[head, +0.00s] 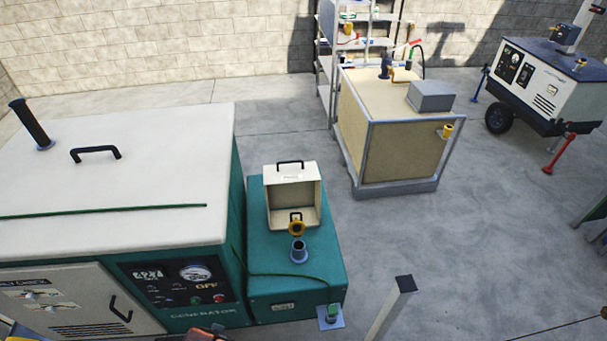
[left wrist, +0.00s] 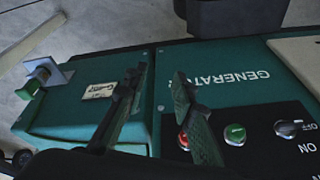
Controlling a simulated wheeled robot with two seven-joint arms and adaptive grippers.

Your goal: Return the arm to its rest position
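My left gripper (left wrist: 157,85) shows in the left wrist view with its two dark fingers apart and nothing between them. It is over the front of the teal generator (left wrist: 215,65), whose lettering appears upside down. The left gripper cannot be made out clearly there. My right gripper is in neither view.
A grey post (head: 392,308) stands nearby. A beige tank (head: 395,130), shelves and a wheeled trailer unit (head: 545,85) stand farther back.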

